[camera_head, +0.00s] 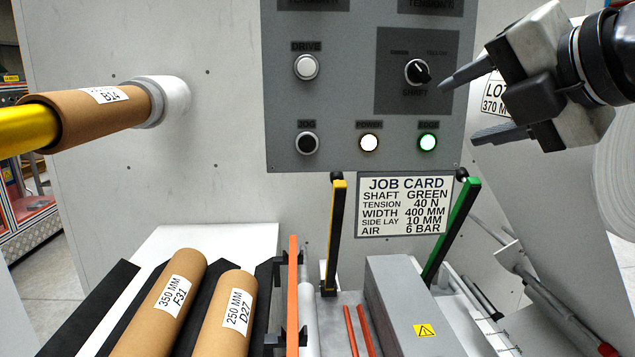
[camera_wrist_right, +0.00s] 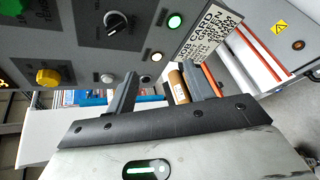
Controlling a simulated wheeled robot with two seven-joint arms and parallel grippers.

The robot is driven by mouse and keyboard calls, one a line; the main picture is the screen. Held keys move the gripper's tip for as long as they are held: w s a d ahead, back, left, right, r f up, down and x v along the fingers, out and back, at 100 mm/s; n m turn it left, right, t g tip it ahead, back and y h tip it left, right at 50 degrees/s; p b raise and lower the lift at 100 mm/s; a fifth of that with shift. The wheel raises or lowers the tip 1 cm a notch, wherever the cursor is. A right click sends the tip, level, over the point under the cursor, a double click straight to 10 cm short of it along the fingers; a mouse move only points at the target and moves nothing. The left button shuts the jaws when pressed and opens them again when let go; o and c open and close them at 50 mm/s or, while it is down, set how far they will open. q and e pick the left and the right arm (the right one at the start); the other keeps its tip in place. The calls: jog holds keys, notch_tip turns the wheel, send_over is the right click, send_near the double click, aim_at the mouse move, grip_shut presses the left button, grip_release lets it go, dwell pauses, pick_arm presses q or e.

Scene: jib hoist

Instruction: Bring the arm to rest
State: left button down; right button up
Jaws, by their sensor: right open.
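My right gripper (camera_head: 463,105) is at the upper right of the head view. It is open and empty, with its two fingers apart and pointing left toward the control panel (camera_head: 290,100). The upper finger's tip is close to the black selector knob (camera_head: 417,72) in the picture; I see no clear contact. In the right wrist view the two fingers (camera_wrist_right: 155,88) stand apart with nothing held between them. The selector knob (camera_wrist_right: 117,23) shows there apart from the fingers. My left gripper is not in view.
A job card (camera_head: 404,206) hangs below the panel. Cardboard cores (camera_head: 160,305) lie at the lower left. A core (camera_head: 100,115) on a shaft juts out at left. A grey box (camera_head: 410,310) sits low.

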jog(key=s+a+f+m+g, duration=0.15)
jog(key=f+m, duration=0.55)
jog(key=f, duration=0.9)
jog(key=a+f+m+g, duration=0.3)
jog(key=f+m, duration=0.3)
jog(key=f, duration=1)
jog(key=s+d+f+m+g+h, duration=0.2)
jog(key=s+d+f+m, duration=0.1)
jog(key=s+f+m, duration=0.55)
jog(key=s+d+f+m+g+h, duration=0.25)
jog(key=s+d+f+m, duration=0.2)
jog(key=s+f, duration=0.65)
jog(key=w+a+f+t+y, duration=0.2)
jog(key=w+a+f+t, duration=0.3)
jog(key=a+f+t, duration=0.1)
jog(key=shift+w+f+n+y, duration=0.3)
jog(key=shift+w+f+y, duration=0.05)
jog(key=shift+f, duration=0.35)
jog(key=shift+o, duration=0.5)
